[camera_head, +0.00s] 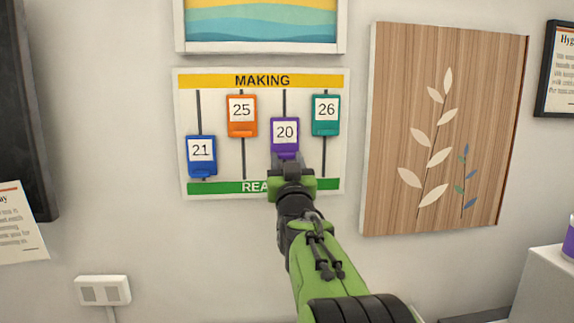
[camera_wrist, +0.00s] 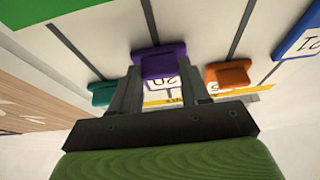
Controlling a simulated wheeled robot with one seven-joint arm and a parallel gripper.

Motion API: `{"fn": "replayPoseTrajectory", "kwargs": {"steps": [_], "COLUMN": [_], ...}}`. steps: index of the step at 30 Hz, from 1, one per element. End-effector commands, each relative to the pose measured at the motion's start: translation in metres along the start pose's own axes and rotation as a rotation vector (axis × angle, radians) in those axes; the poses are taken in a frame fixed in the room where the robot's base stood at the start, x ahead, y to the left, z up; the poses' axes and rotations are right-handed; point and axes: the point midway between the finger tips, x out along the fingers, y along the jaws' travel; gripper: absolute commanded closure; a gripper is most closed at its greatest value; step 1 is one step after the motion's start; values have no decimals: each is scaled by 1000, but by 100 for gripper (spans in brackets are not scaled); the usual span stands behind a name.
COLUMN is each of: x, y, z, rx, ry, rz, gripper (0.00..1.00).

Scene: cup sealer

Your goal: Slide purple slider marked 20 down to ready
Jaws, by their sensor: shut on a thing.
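The purple slider marked 20 (camera_head: 285,132) sits on its vertical track on the white board (camera_head: 220,84), about midway between the yellow MAKING band (camera_head: 262,80) at the top and the green READY band (camera_head: 215,188) at the bottom. My gripper (camera_head: 287,160) is at the slider's lower end and hides part of the READY band. In the wrist view the purple slider (camera_wrist: 160,62) lies between the two fingertips of my gripper (camera_wrist: 158,85), which is shut on it.
The blue slider marked 21 (camera_head: 202,155) sits low on its track at the left. The orange slider marked 25 (camera_head: 241,115) and the teal slider marked 26 (camera_head: 325,114) flank the purple one, higher up. A wooden leaf panel (camera_head: 385,130) hangs right of the board.

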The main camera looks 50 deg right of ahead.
Motion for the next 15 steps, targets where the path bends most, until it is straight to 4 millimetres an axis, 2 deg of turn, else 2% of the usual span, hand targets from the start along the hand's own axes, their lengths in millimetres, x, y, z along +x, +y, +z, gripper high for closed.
{"fn": "replayPoseTrajectory", "kwargs": {"steps": [1, 6, 15], "x": [-7, -14, -16], "y": [-1, 0, 0], "z": [17, 35, 42], "rx": [1, 0, 0], "ry": [0, -1, -7], "rz": [-1, -1, 0], "gripper": [100, 100, 100]}}
